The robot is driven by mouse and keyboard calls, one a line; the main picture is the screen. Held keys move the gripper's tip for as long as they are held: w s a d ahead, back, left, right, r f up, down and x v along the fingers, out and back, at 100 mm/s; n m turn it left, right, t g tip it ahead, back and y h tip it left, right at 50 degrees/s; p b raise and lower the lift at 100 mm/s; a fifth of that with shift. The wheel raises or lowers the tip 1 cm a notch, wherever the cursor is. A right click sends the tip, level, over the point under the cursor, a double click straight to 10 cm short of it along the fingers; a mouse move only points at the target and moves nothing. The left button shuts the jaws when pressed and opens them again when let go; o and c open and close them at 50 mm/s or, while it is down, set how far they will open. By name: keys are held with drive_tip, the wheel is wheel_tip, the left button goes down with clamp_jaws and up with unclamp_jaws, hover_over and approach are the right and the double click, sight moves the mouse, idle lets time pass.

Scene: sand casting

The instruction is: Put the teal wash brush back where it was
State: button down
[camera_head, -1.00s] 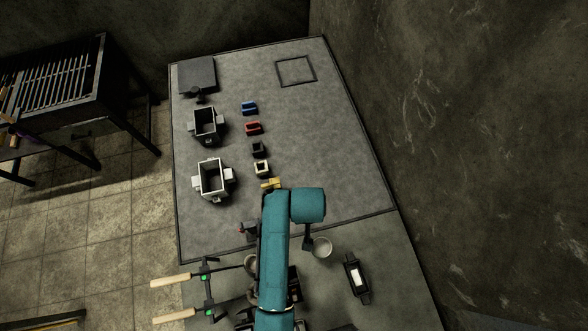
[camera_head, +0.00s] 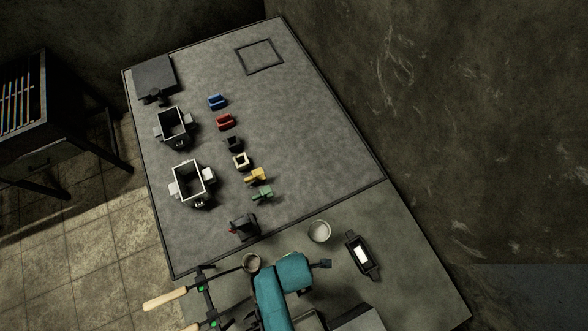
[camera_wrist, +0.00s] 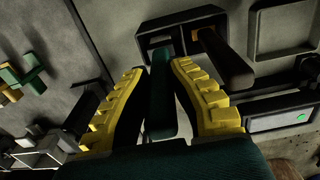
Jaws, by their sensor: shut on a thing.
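In the wrist view the teal wash brush (camera_wrist: 161,95) stands between the two yellow fingers of my gripper (camera_wrist: 165,85), which is shut on it. Its far end reaches a dark rectangular holder (camera_wrist: 153,43); I cannot tell whether it is inside or just above it. A dark brown handle (camera_wrist: 225,60) sticks out beside it at the right of the same holder. In the head view my teal arm hides the brush and gripper.
A pale cup (camera_head: 319,231) and a dark tray (camera_head: 362,256) stand on the lower bench. Wooden-handled tools (camera_head: 172,299) lie at left. Several small coloured pieces, including a green one (camera_head: 262,194), and open flasks (camera_head: 190,184) stand on the grey mat (camera_head: 300,140).

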wheel_tip(320, 180, down, 3)
drive_tip(key=shift+b, duration=0.35)
drive_tip(key=c, duration=1.1)
unclamp_jaws()
drive_tip(key=shift+f, duration=0.1)
